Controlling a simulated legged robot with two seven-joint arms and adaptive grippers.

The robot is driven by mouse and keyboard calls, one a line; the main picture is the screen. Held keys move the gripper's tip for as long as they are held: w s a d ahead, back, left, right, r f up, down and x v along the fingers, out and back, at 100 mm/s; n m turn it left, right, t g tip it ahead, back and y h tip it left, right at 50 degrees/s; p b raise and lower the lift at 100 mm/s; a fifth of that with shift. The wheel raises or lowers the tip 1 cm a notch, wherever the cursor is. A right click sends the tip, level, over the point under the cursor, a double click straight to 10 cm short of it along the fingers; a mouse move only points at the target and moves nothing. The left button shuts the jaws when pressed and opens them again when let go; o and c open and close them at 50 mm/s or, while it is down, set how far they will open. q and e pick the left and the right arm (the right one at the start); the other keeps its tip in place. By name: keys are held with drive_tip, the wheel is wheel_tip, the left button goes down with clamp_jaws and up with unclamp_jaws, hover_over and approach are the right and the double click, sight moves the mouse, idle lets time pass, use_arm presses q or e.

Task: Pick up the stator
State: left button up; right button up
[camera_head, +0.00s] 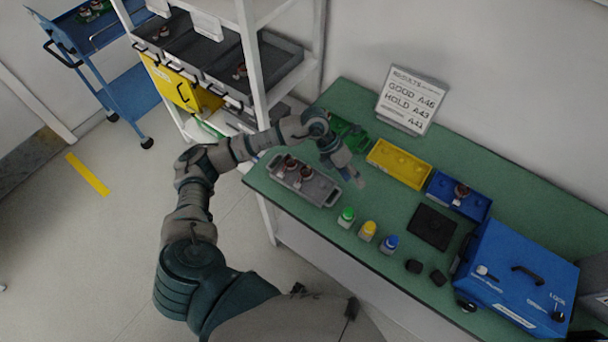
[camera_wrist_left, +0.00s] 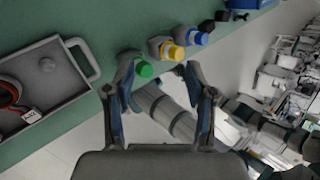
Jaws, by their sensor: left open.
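Copper-and-dark stators (camera_head: 291,164) sit at the left end of a grey tray (camera_head: 319,190) on the green table. In the left wrist view, part of a copper-red stator (camera_wrist_left: 10,93) with a white tag shows at the left edge, inside the grey tray (camera_wrist_left: 55,78). Another stator (camera_head: 461,191) sits in a blue bin (camera_head: 478,208) further right. My left gripper (camera_head: 357,178) is above the table, just right of the grey tray, open and empty. Its two fingers (camera_wrist_left: 160,68) are spread apart in the wrist view. My right gripper is not in view.
Bottles with green (camera_head: 347,214), yellow (camera_head: 369,228) and blue (camera_head: 391,242) caps stand along the front edge. A yellow bin (camera_head: 400,164), a green bin (camera_head: 346,132), a black pad (camera_head: 432,226) and a blue tester (camera_head: 518,270) are nearby. A shelf rack (camera_head: 249,50) stands left.

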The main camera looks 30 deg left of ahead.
use_arm(q)
drive_tip(key=w+a+r+n+y, duration=0.2)
drive_tip(key=a+y, duration=0.5)
drive_tip(key=a, duration=1)
drive_tip(key=p, duration=0.1)
hover_over(306, 173)
drive_tip(key=f, duration=0.7)
drive_tip(key=s+f, duration=0.1)
drive_tip(key=f, duration=0.3)
drive_tip(key=shift+a+f, duration=0.15)
drive_tip(key=shift+f, duration=0.1)
drive_tip(key=shift+w+f+p, duration=0.15)
drive_tip(key=shift+f, duration=0.85)
drive_tip(key=shift+w+f+p, duration=0.15)
drive_tip(key=shift+w+f, duration=0.05)
drive_tip(key=shift+f, duration=0.85)
drive_tip(key=shift+w+f+p, duration=0.15)
drive_tip(key=shift+f, duration=0.85)
drive_tip(key=c, duration=0.9)
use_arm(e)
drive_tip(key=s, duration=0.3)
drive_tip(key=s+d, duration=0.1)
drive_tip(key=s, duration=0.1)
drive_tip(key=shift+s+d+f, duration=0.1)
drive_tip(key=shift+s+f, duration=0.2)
use_arm(q)
drive_tip(key=shift+r, duration=0.15)
